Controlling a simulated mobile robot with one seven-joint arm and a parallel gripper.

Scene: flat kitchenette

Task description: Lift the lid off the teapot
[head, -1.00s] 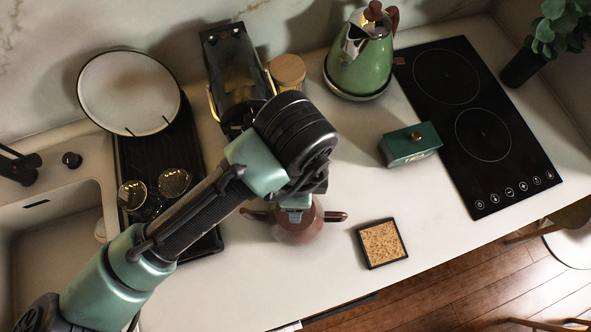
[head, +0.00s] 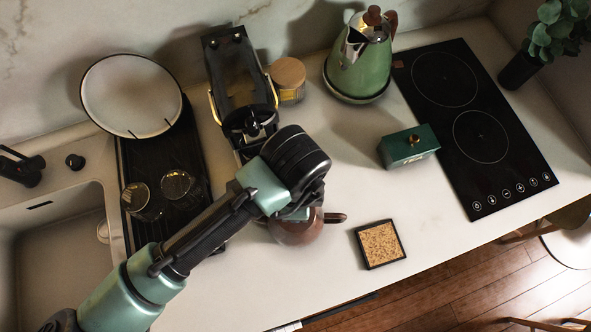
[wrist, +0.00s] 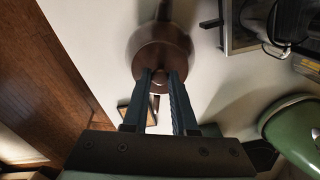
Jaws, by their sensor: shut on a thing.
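The brown teapot (head: 296,232) stands on the white counter in the head view, partly hidden under my wrist; its handle sticks out to the right. In the wrist view the round brown teapot (wrist: 150,52) lies straight ahead of my fingers. My gripper (wrist: 161,76) is over its top, with the two dark fingers close together and shut on the lid's knob. The fingertips largely hide the knob. The lid's edge is hard to make out, so I cannot tell whether the lid is apart from the pot.
A cork trivet (head: 380,244) lies right of the teapot. A green box (head: 408,147), a green kettle (head: 362,65) and a black hob (head: 478,130) are farther right. A coffee maker (head: 238,80) and jar (head: 288,80) stand behind. A black tray (head: 172,150) holds glasses at left.

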